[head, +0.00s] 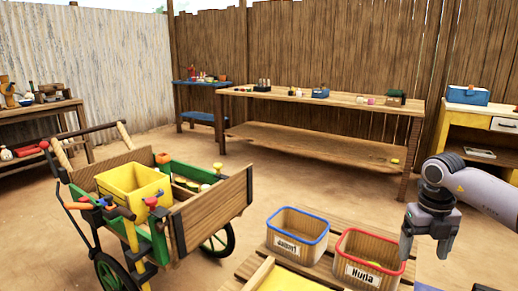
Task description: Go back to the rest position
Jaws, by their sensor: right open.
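My right gripper (425,248) is at the right of the head view, pointing down with its fingers apart and nothing seen between them. It hangs just right of a red-rimmed bin (341,246) labelled "Huda", overlapping its right side in the picture; I cannot tell if they touch. A yellow thing shows inside that bin. A blue-rimmed bin (284,242) labelled "Jaguri" stands to its left. Both stand on a slatted wooden table (322,270). My left gripper is not in view.
A wooden cart (214,209) with a yellow crate (112,181) stands at the left. A long workbench (330,98) is along the back fence. A yellow cabinet (465,120) with a blue box (467,95) stands at the right. Bare floor lies between the cart and the workbench.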

